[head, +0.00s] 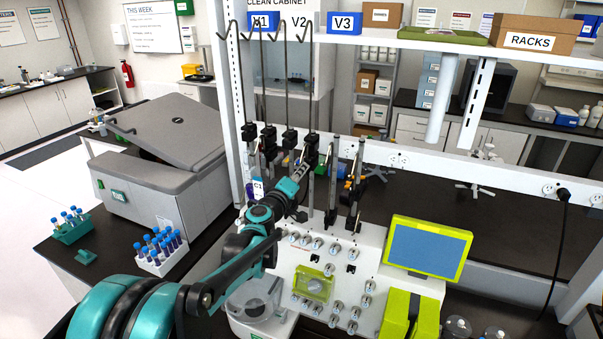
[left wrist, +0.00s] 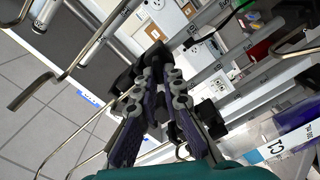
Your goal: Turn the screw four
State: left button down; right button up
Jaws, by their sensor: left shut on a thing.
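A cell processor (head: 330,262) with a white front full of knobs stands on the dark bench, with a row of upright poles and black clamp screws behind it. My left gripper (head: 308,160) reaches up to the black screw (head: 312,141) that stands fourth from the left in the row, and is shut on it. In the left wrist view, the closed fingers of my left gripper (left wrist: 156,72) meet at a black part (left wrist: 153,56); its exact turn angle cannot be told. Other black screws (head: 268,136) stand to the left. My right gripper is not in view.
Metal hooks rise close around the gripper. A blue-screen monitor (head: 425,249) stands at right. A shelf with bins (head: 345,22) hangs above. A rack of blue-capped tubes (head: 161,255) and a grey centrifuge (head: 165,165) are at left. A labelled bag (left wrist: 285,145) is close to the wrist.

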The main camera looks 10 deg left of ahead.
pick_arm(q)
jog(key=c, duration=1.6)
grip_release()
jog(key=shift+a, duration=0.1)
jog(key=shift+c, duration=0.2)
jog(key=shift+s, duration=0.15)
jog(key=s+a, duration=0.2)
jog(key=s, duration=0.9)
jog(key=shift+s+a, duration=0.15)
jog(key=shift+s, duration=0.2)
jog(key=shift+f, duration=0.1)
